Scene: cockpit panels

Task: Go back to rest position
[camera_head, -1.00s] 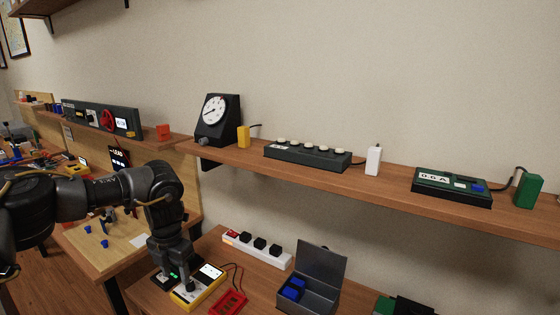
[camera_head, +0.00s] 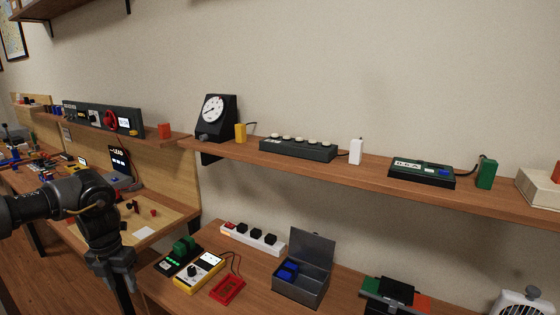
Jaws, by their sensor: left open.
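My left arm comes in from the left, and its gripper (camera_head: 124,288) hangs pointing down in front of the bench's left edge. It is open and nothing shows between its fingers. It is apart from the yellow multimeter (camera_head: 199,272) and the dark device with a green top (camera_head: 180,254), which stand to its right on the bench. My right gripper is not in view.
The wooden bench (camera_head: 160,290) holds a white power strip (camera_head: 252,238), a red tray (camera_head: 228,289) and an open grey box (camera_head: 300,285) with blue pieces. A wall shelf (camera_head: 370,178) with a dial gauge (camera_head: 216,117) runs above. A lower table (camera_head: 165,215) stands behind my arm.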

